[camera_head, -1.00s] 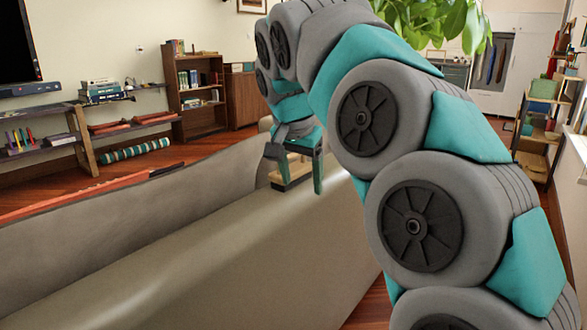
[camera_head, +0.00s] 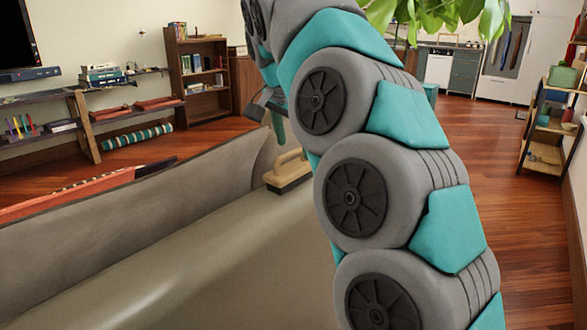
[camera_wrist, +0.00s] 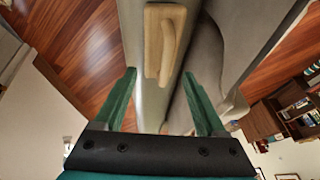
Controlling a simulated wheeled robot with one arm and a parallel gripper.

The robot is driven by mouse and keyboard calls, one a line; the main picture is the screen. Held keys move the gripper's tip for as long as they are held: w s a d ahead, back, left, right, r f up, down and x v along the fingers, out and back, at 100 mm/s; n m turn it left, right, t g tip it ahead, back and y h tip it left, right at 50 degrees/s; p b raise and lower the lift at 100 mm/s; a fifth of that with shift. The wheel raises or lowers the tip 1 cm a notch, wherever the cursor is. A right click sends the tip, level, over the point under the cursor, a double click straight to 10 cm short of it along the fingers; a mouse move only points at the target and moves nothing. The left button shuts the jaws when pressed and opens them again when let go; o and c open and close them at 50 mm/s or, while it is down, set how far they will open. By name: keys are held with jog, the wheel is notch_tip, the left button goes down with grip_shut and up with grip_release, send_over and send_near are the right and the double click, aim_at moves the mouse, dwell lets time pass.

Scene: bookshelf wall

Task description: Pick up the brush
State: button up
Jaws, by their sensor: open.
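The brush (camera_head: 289,169) has a light wooden handle and a dark lower edge. It rests on the grey-beige surface of the sofa-like piece (camera_head: 215,225), near its far end. In the wrist view the brush (camera_wrist: 163,42) lies beyond the fingertips, roughly between their lines, with its long side pointing away from me. My gripper (camera_wrist: 158,85) is open and empty, with a green finger on each side. In the head view my gripper (camera_head: 272,115) is above and behind the brush, partly hidden by my arm.
A grey upright panel (camera_head: 130,210) runs along the left of the surface. Bookshelves (camera_head: 200,80) stand by the far wall. A plant (camera_head: 440,15) hangs into view at the top. A wooden rack (camera_head: 548,130) stands at right. Open wooden floor (camera_head: 480,150) lies right of my arm.

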aim_at(297, 164)
jog(key=shift+x, duration=3.8)
jog(key=c, duration=1.1)
jog(key=shift+r, duration=0.15)
jog(key=shift+d+r+b, duration=0.1)
jog(key=shift+r+b, duration=0.25)
jog(key=shift+r, duration=1.4)
jog(key=shift+s+d+b, duration=0.15)
jog(key=shift+s+d, duration=0.1)
jog(key=shift+d, duration=0.3)
jog(key=shift+s+d+b, duration=0.15)
jog(key=shift+s+d, duration=0.15)
jog(key=shift+d, duration=0.25)
jog(key=s+d+b, duration=0.1)
jog(key=s+d, duration=0.1)
jog(key=d, duration=0.4)
jog(key=s+d+r+b, duration=0.1)
jog(key=s+d, duration=0.2)
jog(key=d, duration=0.3)
jog(key=shift+s+r, duration=0.15)
jog(key=shift+s, duration=0.2)
jog(key=shift+d, duration=0.15)
